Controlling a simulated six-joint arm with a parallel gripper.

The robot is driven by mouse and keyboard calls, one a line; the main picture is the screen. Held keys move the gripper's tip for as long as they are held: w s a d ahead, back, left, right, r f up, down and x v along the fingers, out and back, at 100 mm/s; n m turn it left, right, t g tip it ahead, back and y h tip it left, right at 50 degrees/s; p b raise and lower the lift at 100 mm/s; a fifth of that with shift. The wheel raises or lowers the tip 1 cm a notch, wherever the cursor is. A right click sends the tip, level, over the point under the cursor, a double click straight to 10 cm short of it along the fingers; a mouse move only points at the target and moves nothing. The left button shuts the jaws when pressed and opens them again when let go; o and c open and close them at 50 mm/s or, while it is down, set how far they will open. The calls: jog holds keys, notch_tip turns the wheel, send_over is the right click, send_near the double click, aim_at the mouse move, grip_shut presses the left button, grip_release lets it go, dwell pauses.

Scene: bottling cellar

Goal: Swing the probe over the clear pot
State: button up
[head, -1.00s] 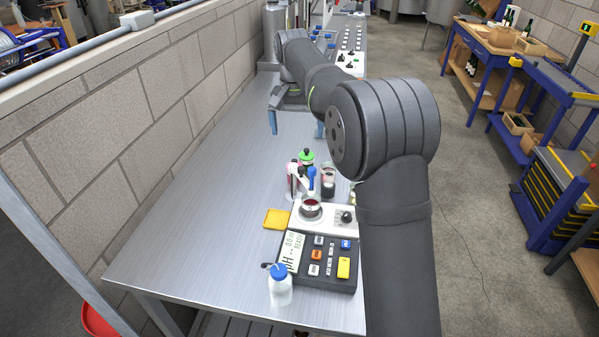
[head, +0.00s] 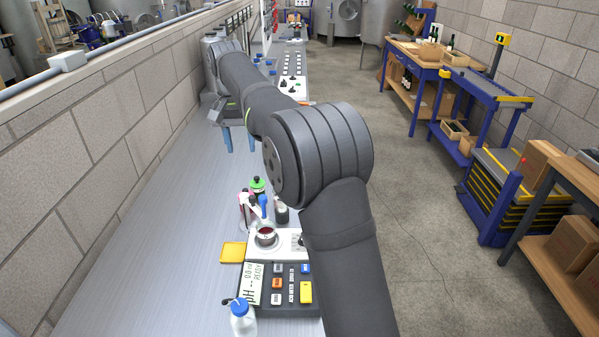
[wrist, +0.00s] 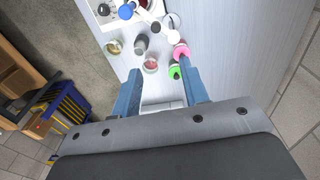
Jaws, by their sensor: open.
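A clear pot (head: 266,238) with dark red liquid stands on a white stirrer plate (head: 290,243) on the steel bench. The probe (head: 263,203) has a blue top and hangs from a pale arm (head: 249,199). It appears just beyond the pot's rim; I cannot tell if its tip is over the pot. My gripper (head: 240,147) is open and empty, farther along the bench beyond the bottles. Its blue fingers also frame the wrist view (wrist: 162,80), apart from the probe.
Close to my fingers are a green-capped bottle (wrist: 174,71), a pink-capped bottle (wrist: 181,50) and a small jar (wrist: 150,64).

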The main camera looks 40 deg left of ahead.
jog(key=n+y, duration=0.4)
jog(key=n, duration=0.5)
send_near(253, 197)
jog(key=shift+g+y, duration=0.3)
jog(key=x, duration=0.8)
jog(key=shift+w+f, duration=0.2)
jog(key=shift+f, duration=0.2)
grip_shut()
